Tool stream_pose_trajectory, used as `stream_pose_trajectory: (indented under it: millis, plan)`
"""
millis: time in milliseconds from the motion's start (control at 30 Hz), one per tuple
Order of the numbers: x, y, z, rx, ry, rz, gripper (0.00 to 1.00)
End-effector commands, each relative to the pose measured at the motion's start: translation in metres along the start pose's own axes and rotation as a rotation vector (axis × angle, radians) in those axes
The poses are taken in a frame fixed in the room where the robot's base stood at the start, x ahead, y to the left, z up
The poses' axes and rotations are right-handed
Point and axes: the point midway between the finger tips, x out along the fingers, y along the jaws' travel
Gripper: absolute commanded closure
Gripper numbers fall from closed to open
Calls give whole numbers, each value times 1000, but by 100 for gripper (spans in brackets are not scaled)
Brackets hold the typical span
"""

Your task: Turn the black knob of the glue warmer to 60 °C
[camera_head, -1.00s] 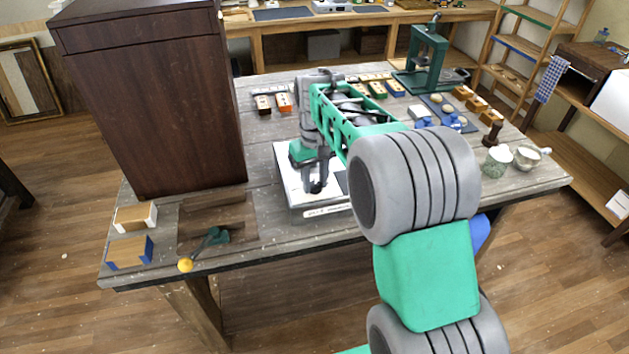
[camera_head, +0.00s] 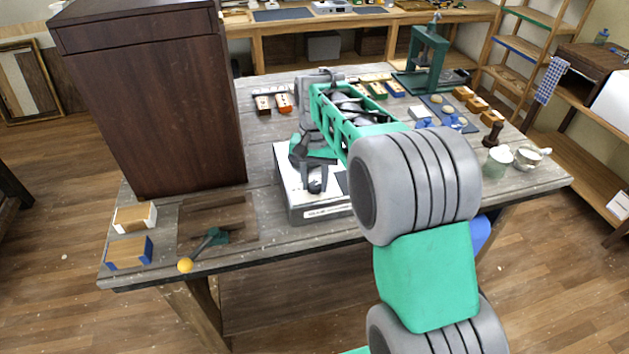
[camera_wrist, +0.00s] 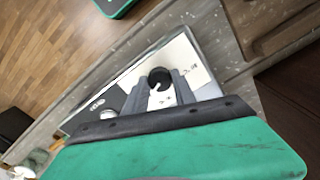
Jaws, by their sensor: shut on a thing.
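The glue warmer (camera_head: 292,205) is a low box with a white top and a label on its front, on the grey wooden table. In the wrist view its white top (camera_wrist: 190,62) shows around the black knob (camera_wrist: 160,78). The knob is round with a pale pointer line, and sits between my gripper's fingertips (camera_wrist: 160,88). My gripper (camera_head: 312,178) is over the warmer's top in the head view, shut on the knob. Some printed marks show beside the knob, too small to read. The knob is hidden by my fingers in the head view.
A tall dark wooden cabinet (camera_head: 160,100) stands left of the warmer. A brown tray (camera_head: 195,215), a yellow-tipped green tool (camera_head: 208,247) and two blocks (camera_head: 130,252) lie at the front left. A green press (camera_head: 430,60) and cups (camera_head: 498,158) stand to the right.

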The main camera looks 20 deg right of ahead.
Motion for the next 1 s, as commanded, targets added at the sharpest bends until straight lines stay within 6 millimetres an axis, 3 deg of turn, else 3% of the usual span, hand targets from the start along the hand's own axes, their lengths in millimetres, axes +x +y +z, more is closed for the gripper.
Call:
stream_pose_trajectory:
  millis: [367,400,667,867,1000]
  plan:
    - [-1,0,0,7,2,0,100]
    - [-1,0,0,7,2,0,67]
    - [0,0,0,5,1,0,47]
    - [0,0,0,5,0,0,47]
    - [-10,0,-1,5,3,-1,47]
